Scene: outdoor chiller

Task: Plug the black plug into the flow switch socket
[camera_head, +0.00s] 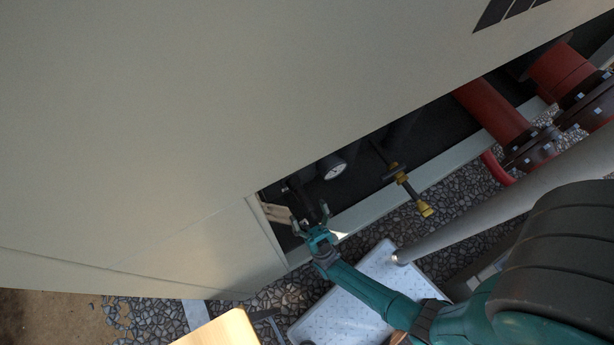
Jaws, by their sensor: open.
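My gripper (312,222) is teal and open, at the left end of a low opening in a large beige cabinet. A dark, blurred shape (301,200) lies right at its fingers, inside the opening. I cannot tell whether this shape is the black plug, the flow switch socket or both, nor whether the fingers touch it. Neither the plug nor the socket can be made out separately in the shadow.
A round white-faced gauge (334,168) and a brass-yellow fitting (410,192) sit right of my gripper. Red flanged pipes (498,112) are at upper right. A white patterned panel (345,300) and a wooden surface (222,331) lie below. Gravel covers the ground.

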